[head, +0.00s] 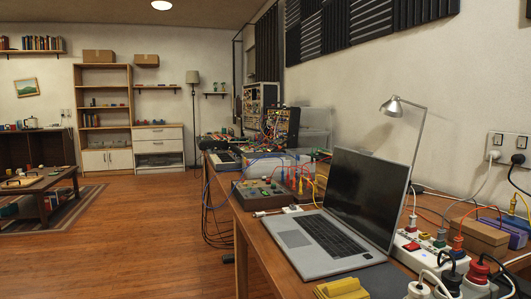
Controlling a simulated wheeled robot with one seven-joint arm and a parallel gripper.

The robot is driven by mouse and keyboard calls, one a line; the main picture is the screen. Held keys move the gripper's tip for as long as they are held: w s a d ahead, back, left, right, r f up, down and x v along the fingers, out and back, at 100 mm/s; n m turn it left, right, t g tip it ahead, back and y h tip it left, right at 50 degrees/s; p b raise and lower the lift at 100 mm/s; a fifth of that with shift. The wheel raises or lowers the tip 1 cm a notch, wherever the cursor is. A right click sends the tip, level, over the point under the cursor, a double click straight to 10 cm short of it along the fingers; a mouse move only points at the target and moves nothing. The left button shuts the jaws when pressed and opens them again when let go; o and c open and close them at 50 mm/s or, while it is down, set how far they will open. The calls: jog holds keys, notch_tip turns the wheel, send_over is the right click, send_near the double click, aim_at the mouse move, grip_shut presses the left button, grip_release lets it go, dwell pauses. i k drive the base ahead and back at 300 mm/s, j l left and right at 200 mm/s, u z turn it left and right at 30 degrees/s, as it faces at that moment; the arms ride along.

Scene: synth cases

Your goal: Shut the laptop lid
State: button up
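A silver laptop (310,247) stands on the wooden desk at the right. Its lid (365,193) is raised and leans back toward the wall, with a dark screen facing left. The keyboard and touchpad lie bare. The laptop's front edge is near the desk's left edge. My gripper is not in view.
A patch box with cables (262,194) sits behind the laptop. A power strip with plugs (425,245), a cardboard box (480,237) and a lamp (418,150) crowd its right side. A yellow object (341,289) lies in front. Open wooden floor (150,255) extends to the left.

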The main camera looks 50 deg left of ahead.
aim_at(365, 191)
jog(key=i+l+u, duration=0.15)
jog(key=u, duration=0.35)
jog(key=i+l+u, duration=0.3)
jog(key=u, duration=0.2)
jog(key=i+l+u, duration=0.15)
jog(key=l+u, duration=0.2)
jog(key=u, duration=0.15)
jog(key=i+l+u, duration=0.1)
jog(key=l+u, duration=0.4)
jog(key=i+l+u, duration=0.1)
jog(key=l, duration=0.15)
jog(key=l+u, duration=0.15)
jog(key=i+l, duration=0.05)
jog(key=l, duration=0.05)
